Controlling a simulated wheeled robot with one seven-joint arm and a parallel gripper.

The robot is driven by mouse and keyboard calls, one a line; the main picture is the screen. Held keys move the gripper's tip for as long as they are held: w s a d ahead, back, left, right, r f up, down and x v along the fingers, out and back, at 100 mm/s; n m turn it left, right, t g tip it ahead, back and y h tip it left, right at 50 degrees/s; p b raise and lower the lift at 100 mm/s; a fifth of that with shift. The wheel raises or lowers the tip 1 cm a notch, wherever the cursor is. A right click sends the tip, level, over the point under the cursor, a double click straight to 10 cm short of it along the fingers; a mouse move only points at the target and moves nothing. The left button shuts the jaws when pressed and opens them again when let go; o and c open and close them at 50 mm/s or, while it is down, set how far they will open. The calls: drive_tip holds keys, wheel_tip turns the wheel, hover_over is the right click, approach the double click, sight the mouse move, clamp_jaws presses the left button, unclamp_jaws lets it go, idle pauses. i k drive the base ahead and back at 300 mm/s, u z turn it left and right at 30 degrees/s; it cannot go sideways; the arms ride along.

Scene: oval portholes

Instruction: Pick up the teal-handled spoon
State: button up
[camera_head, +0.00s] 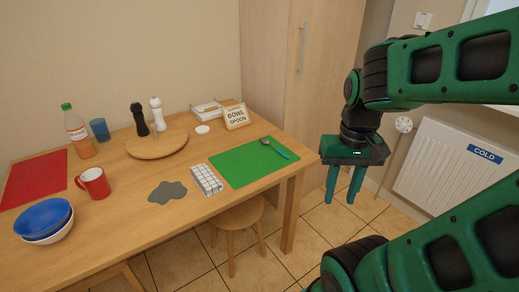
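The spoon (275,148) lies on the green placemat (240,165) near the right end of the wooden table. Its teal handle points toward the lower right and its grey bowl toward the upper left. My gripper (343,198) hangs in the air to the right of the table, apart from the spoon. Its two green fingers point down with a gap between them, and nothing shows in the gap.
A checked cloth (206,179) and a grey patch (167,192) lie left of the placemat. A small sign (236,116) stands behind it. A round board (157,144) bears two mills. A red mug (94,183) and bowls (44,218) are farther left. A stool (237,217) stands below.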

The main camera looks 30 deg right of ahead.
sight(265, 141)
drive_tip(key=u, duration=0.1)
drive_tip(key=i, duration=1)
drive_tip(key=z, duration=0.05)
